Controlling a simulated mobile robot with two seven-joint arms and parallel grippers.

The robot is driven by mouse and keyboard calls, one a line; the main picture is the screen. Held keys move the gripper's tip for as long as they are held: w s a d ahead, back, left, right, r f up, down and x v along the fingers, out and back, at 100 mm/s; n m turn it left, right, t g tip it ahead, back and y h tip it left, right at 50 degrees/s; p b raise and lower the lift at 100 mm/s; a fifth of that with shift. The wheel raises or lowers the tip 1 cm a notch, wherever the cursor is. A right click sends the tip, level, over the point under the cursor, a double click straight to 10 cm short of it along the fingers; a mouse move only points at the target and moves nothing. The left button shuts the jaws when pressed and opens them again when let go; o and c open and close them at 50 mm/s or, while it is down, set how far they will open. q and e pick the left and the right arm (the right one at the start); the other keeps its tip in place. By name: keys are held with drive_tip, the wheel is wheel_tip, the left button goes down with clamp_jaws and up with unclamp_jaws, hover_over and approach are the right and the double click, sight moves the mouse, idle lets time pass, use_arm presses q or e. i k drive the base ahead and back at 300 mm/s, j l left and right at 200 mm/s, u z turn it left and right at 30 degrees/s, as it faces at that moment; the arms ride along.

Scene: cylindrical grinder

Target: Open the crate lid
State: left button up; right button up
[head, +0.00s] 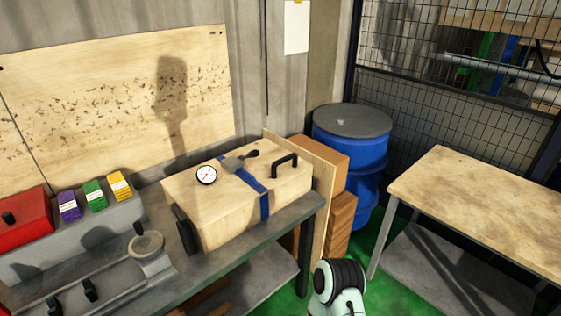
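The wooden crate (230,222) stands on the grey workbench in the middle of the head view. Its lid (225,190) looks shut and lies flat on top. A black handle (284,164) sits on the lid's right part. A blue strap (262,190) runs across the lid and down the front. A round white dial gauge (206,175) and a dark tool with a black knob (245,158) are on top of the lid. A black part (184,230) is at the crate's left end. Neither gripper shows; only a white and black arm link of mine is at the bottom.
Left of the crate are a red box (22,216), small coloured boxes (93,195) and a grey machine part (146,246). A wooden table (480,205) is at the right, with green floor between.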

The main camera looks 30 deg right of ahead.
sight(207, 192)
drive_tip(key=l+z, duration=0.1)
drive_tip(key=z, duration=0.5)
drive_tip(key=i+l+u, duration=0.1)
drive_tip(key=l, duration=0.2)
drive_tip(key=i+l+u, duration=0.25)
drive_tip(key=l, duration=0.35)
drive_tip(key=i+l+u, duration=0.15)
drive_tip(key=l, duration=0.15)
